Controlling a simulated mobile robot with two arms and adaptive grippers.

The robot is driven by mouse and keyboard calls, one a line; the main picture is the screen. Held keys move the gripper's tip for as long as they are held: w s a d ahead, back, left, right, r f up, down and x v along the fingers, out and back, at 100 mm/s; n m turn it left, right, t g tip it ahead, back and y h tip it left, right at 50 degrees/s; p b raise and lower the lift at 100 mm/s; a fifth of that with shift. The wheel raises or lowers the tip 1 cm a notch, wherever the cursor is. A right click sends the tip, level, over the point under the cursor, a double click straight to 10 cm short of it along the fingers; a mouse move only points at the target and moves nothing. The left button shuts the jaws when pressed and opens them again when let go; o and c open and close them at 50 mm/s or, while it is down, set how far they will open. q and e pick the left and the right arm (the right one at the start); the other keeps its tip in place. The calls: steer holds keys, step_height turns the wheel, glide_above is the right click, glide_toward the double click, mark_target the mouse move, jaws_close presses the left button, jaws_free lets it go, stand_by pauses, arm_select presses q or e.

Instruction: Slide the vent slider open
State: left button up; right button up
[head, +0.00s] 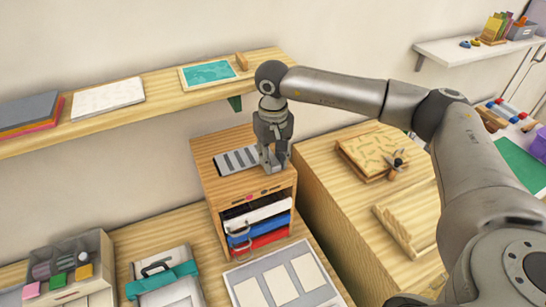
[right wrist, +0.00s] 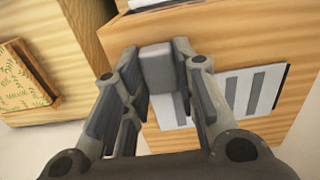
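The vent slider is a grey slotted plate (head: 236,160) with dark slots, set on the top of a small wooden cabinet (head: 207,178). It also shows in the right wrist view (right wrist: 245,92). A grey block-like knob (right wrist: 157,68) stands up at one end of the plate. My right gripper (head: 273,165) reaches down from above over the plate's right end. In the right wrist view its two fingers (right wrist: 157,55) sit on either side of the knob and appear to touch it. In the head view the gripper mostly hides the knob. My left gripper is not in view.
Below the cabinet top are black, white, blue and red drawers or trays (head: 258,222). A shelf (head: 165,105) runs above at the back. A higher wooden surface to the right carries a patterned board (head: 370,150). A grey organizer (head: 92,245) stands at lower left.

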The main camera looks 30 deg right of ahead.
mark_target(258, 172)
jaws_close()
steer(key=shift+w+a+f+b, duration=0.1)
steer(key=shift+a+b, duration=0.95)
steer(key=shift+a, duration=1.1)
steer(key=o, duration=0.6)
jaws_free()
steer(key=shift+d, duration=0.15)
steer(key=shift+o, duration=0.2)
step_height(258, 172, up, 12)
